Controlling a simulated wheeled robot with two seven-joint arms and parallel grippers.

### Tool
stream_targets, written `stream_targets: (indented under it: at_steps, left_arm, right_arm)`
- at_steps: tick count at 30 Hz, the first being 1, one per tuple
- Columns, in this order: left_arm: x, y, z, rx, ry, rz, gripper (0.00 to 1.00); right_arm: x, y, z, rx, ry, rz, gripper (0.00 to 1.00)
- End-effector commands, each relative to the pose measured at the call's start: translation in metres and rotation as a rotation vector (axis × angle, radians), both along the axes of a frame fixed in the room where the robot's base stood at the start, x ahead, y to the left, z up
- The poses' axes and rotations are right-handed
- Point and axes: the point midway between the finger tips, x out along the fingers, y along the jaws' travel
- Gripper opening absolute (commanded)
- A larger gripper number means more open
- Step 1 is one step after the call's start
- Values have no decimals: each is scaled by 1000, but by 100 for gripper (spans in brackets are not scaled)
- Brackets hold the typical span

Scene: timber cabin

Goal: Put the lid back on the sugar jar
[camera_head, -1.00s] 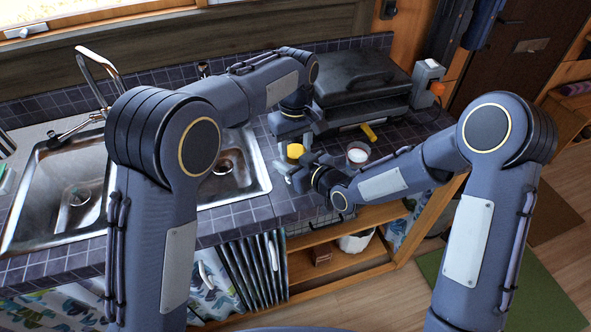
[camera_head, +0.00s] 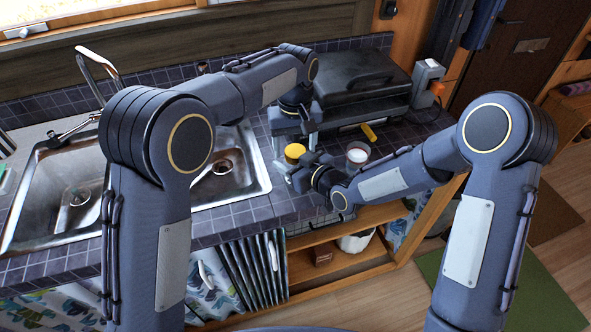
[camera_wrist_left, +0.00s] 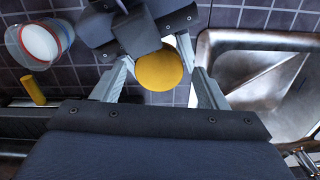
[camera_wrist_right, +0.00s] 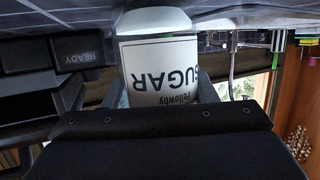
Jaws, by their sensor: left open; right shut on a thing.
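The sugar jar (camera_wrist_right: 158,75) is white with a black SUGAR label, upside down in the right wrist view. My right gripper (camera_head: 300,174) is shut on its sides. The round yellow lid (camera_head: 295,151) lies over the jar's top; whether it is fully seated I cannot tell. In the left wrist view the lid (camera_wrist_left: 158,72) shows as a yellow disc between the spread fingers of my left gripper (camera_wrist_left: 160,82). My left gripper is open and a little above the lid, apart from it.
A clear glass (camera_head: 357,154) with white content stands right of the jar. A yellow cylinder (camera_head: 369,132) lies behind it, near the black grill (camera_head: 355,75). The sink (camera_head: 250,178) is to the left. The counter's front edge is close to my right gripper.

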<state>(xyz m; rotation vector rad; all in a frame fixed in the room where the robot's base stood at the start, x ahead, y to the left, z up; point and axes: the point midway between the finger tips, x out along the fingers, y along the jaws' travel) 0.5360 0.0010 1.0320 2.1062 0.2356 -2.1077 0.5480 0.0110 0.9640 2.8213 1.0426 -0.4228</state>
Motion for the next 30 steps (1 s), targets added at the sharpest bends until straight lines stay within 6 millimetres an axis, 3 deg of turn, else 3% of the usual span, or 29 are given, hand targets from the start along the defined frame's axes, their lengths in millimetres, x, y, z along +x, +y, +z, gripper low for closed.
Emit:
stream_targets:
  at_steps: [7, 17, 19, 30]
  left_arm:
    - [-1, -3, 34, -6, -2, -4, 68]
    - [-1, -2, 39, -4, -1, -3, 68]
    - [-1, -2, 40, -3, -1, 6, 64]
    - [-1, -2, 72, 0, -2, 455, 64]
  right_arm:
    - [0, 0, -1, 0, 3, -1, 0]
    - [0, 0, -1, 0, 3, -1, 0]
    - [0, 0, -1, -1, 2, 0, 0]
    - [0, 0, -1, -1, 2, 0, 0]
